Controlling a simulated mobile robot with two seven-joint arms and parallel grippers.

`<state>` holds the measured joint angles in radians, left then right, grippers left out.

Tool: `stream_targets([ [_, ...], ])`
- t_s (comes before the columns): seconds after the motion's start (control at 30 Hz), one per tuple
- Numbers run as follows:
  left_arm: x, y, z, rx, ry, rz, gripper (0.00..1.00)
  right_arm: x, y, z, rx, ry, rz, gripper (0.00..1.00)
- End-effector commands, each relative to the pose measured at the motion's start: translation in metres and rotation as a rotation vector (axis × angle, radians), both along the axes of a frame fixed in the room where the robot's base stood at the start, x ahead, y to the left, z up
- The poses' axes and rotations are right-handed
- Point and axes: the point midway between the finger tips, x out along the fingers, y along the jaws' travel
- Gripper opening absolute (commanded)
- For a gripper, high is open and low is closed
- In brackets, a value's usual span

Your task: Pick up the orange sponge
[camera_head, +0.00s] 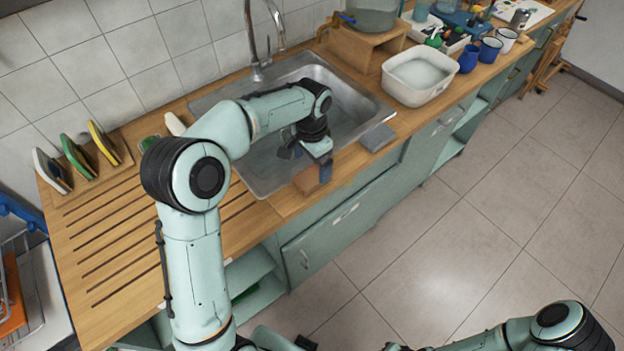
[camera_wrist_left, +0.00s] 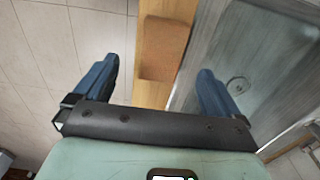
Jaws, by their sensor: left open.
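The orange sponge (camera_head: 306,180) is a small brownish-orange block on the wooden counter at the sink's front edge. In the left wrist view the sponge (camera_wrist_left: 165,47) lies between and beyond the two fingertips, beside the sink rim. My left gripper (camera_head: 308,163) is open over the counter edge and sink, its blue-tipped fingers on either side of the sponge. The fingers (camera_wrist_left: 158,70) look apart from it, with nothing held. In the head view the gripper partly hides the sponge's far side. Only part of my right arm shows at the bottom right; its gripper is out of view.
The steel sink (camera_head: 349,92) lies behind the sponge. A grey block (camera_head: 377,138) sits on the counter to the right, near a white basin (camera_head: 416,76). Open floor (camera_head: 480,220) lies in front.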

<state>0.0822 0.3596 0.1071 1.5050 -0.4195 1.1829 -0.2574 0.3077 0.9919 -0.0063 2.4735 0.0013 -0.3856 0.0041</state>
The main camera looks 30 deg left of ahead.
Motion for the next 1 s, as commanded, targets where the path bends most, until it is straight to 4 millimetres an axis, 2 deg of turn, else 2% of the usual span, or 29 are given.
stream_targets([
  [0.17,0.001,0.000,-0.012,0.000,0.000,0.001,0.98,0.000,0.000,0.000,0.000,0.000,0.001,0.21],
  [0.43,0.003,0.000,-0.051,-0.001,0.001,0.001,0.98,-0.001,0.000,-0.002,0.000,0.001,0.000,0.21],
  [0.73,0.003,0.001,-0.057,0.001,-0.001,0.001,0.98,-0.001,0.000,-0.002,0.000,0.001,0.000,0.21],
  [0.77,0.003,0.001,-0.057,0.001,-0.001,0.001,0.95,-0.001,0.000,-0.002,0.000,0.001,0.000,0.21],
  [0.93,0.003,0.001,-0.057,0.001,-0.001,0.001,0.39,-0.001,0.000,-0.002,0.000,0.001,0.000,0.21],
  [1.0,0.003,0.001,-0.057,0.001,-0.001,0.001,0.39,-0.001,0.000,-0.002,0.000,0.001,0.000,0.21],
])
